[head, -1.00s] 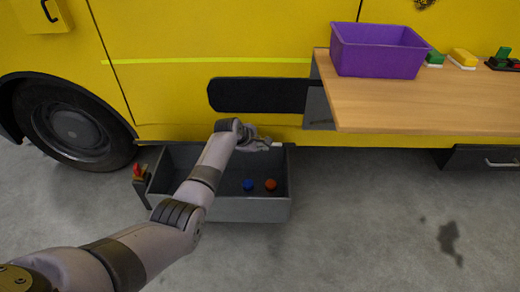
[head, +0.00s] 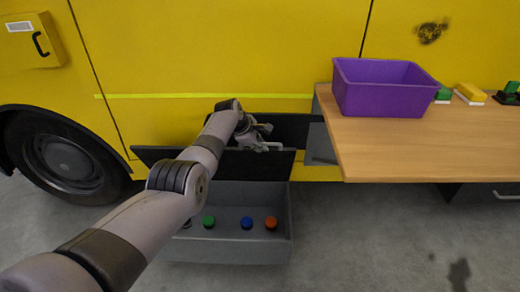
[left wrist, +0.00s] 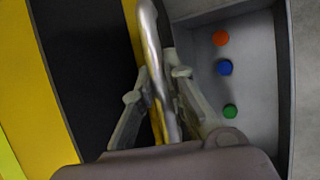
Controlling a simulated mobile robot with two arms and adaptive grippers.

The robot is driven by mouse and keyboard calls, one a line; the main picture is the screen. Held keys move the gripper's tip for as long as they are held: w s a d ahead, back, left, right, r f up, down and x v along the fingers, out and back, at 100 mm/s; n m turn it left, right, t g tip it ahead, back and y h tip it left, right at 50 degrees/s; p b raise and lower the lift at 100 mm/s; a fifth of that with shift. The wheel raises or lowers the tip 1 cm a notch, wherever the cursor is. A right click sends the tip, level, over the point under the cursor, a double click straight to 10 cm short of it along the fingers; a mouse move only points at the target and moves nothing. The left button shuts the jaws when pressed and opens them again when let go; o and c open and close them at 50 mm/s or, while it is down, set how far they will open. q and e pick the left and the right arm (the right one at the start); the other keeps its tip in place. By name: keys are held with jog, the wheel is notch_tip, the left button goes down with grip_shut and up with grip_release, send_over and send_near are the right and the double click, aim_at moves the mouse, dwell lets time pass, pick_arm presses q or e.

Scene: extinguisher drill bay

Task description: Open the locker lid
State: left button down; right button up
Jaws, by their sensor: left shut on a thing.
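The locker (head: 230,250) is a grey open-topped box low beside the yellow vehicle. Its dark lid (head: 272,166) stands raised along the box's back edge, and the inside shows. My left gripper (head: 262,138) is at the lid's upper edge, shut on the pale metal handle (head: 268,148). In the left wrist view the handle (left wrist: 153,45) runs as a shiny bar between the two fingers (left wrist: 158,88). My left arm hides part of the lid and the box's left side. My right gripper is not in view.
Green (head: 208,221), blue (head: 246,223) and orange (head: 271,223) round pieces lie inside the box. A wooden table (head: 430,145) at the right holds a purple bin (head: 385,88). A wheel (head: 65,158) is at the left.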

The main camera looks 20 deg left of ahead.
pick_arm(q)
jog(key=shift+w+r, duration=0.15)
jog(key=shift+w, duration=0.15)
jog(key=c, duration=1.6)
grip_release()
jog(key=shift+s+a+r, duration=0.1)
jog(key=v, duration=1.1)
jog(key=shift+s+r, duration=0.2)
jog(key=shift+r, duration=0.1)
jog(key=shift+c, duration=0.3)
